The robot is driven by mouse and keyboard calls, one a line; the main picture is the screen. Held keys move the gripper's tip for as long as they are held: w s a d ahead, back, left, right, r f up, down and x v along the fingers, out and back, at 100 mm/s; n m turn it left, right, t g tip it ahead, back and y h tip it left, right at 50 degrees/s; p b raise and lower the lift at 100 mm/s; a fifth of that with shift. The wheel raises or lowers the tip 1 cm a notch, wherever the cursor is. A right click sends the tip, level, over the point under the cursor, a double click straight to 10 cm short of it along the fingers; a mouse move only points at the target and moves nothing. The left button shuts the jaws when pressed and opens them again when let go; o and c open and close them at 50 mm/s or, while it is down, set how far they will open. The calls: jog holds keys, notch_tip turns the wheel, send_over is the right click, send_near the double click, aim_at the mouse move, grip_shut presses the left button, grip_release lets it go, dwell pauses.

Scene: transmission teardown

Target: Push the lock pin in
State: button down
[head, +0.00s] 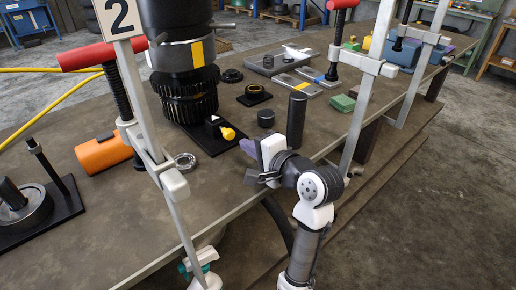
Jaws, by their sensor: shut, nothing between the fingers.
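The transmission unit stands upright on the table, with a toothed dark gear (188,98) at its lower end, over a black base plate (203,146). A small yellow knob (228,133), which looks like the lock pin, sits on a black block on that plate beside the gear. I cannot tell how far in it sits. My gripper (247,147), with purple fingertips, is shut and empty just right of and slightly nearer than the yellow knob. A small gap seems to lie between them. Part of the fingers is hidden by my white wrist.
A black cylinder (296,122) stands right of my gripper. The front-left tabletop is mostly clear.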

aim_at(231, 137)
jog(key=shift+x, duration=2.1)
